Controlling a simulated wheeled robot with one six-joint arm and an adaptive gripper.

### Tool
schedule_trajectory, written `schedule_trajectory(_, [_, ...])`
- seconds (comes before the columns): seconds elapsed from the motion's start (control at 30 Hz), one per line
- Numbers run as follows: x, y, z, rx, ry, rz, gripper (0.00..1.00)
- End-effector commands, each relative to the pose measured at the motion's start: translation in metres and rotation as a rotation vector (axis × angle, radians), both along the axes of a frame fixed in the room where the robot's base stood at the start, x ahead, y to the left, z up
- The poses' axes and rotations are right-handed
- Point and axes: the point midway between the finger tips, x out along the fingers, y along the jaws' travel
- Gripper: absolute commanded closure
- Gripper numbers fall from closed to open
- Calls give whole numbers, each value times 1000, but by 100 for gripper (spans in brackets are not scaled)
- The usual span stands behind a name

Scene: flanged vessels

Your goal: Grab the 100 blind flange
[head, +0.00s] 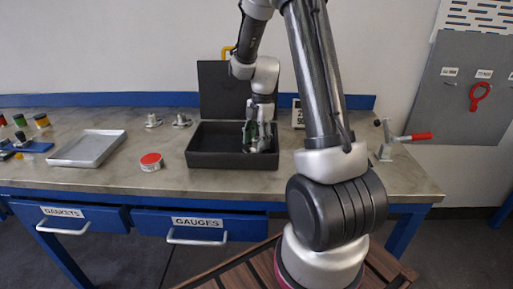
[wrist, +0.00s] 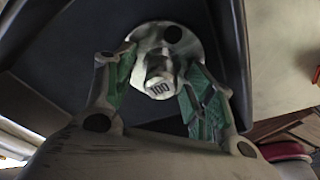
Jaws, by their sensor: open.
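The 100 blind flange (wrist: 158,70) is a pale metal disc with a dark hole and a raised knob marked "100". In the wrist view it sits inside the black case (head: 215,160), with the knob between my fingers. My gripper (head: 258,140) is open and reaches down into the right part of the case. In the wrist view the green-padded fingers of my gripper (wrist: 158,82) stand on either side of the knob. I cannot tell whether they touch it. In the head view the flange is hidden by the gripper and case wall.
The case's raised lid (head: 220,90) stands behind. Two small metal flanged pieces (head: 152,121) (head: 181,121) stand left of the case. A red-topped tin (head: 151,161) and a shallow metal tray (head: 88,148) lie farther left. A red-handled clamp (head: 400,139) is at the right.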

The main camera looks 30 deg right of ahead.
Motion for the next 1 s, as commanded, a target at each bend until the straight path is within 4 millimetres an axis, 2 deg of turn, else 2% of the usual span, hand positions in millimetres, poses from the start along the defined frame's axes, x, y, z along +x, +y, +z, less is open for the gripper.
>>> schedule_trajectory(0.13, [0, 0, 0, 0, 0, 0, 48])
schedule_trajectory(0.4, [0, 0, 1, 0, 0, 0, 97])
schedule_trajectory(0.43, [0, 0, 1, 0, 0, 0, 100])
schedule_trajectory(0.83, [1, 0, 4, -1, -2, 0, 100])
schedule_trajectory(1.0, [1, 0, 25, -1, -3, 0, 100])
